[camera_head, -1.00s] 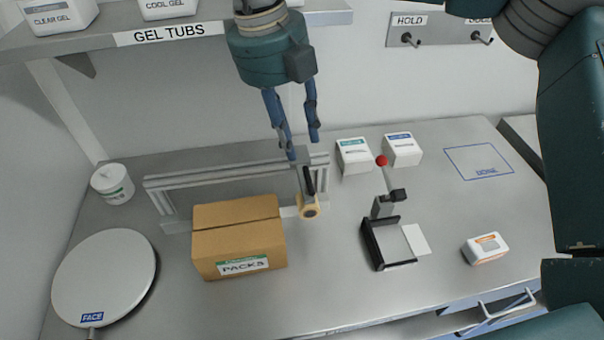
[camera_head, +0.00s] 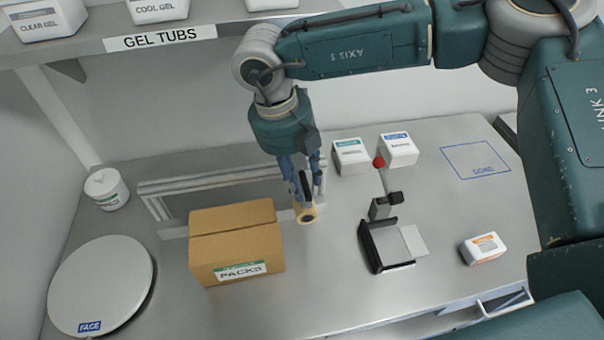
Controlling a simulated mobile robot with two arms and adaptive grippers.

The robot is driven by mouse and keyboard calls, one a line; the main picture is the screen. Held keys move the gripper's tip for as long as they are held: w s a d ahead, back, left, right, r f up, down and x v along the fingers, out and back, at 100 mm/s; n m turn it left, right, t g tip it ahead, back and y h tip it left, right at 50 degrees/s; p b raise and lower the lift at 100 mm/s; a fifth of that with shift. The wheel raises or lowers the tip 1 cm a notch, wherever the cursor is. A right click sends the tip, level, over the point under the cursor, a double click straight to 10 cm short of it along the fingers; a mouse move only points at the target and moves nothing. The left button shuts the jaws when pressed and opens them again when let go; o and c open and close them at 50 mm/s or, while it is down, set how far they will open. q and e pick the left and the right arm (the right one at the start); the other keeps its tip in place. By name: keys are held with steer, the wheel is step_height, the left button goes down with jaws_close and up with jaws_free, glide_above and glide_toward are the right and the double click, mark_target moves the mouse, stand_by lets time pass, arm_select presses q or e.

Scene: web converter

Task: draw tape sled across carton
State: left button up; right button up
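The tape sled (camera_head: 306,211), a tan roll with a black upright handle, sits at the right end of a pale metal rail (camera_head: 215,182) behind the carton. The closed brown carton (camera_head: 235,243), labelled PACKS, stands on the bench, left of the sled. My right gripper (camera_head: 306,190) points down over the sled, its blue fingers apart on either side of the black handle. It looks open; contact with the handle cannot be made out. My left gripper is not in view.
A round FACE disc (camera_head: 101,284) and white tub (camera_head: 106,189) stand left. A black stapler-like fixture with a red-knobbed lever (camera_head: 380,235), small white boxes (camera_head: 351,157) and an orange-labelled box (camera_head: 482,248) stand right. The GEL TUBS shelf (camera_head: 165,38) overhangs the back.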

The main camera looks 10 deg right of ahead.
steer(key=shift+s+f, duration=0.15)
steer(key=shift+f, duration=0.25)
steer(key=shift+d, duration=0.1)
steer(key=shift+c, duration=0.5)
jaws_close()
steer(key=shift+r, duration=0.1)
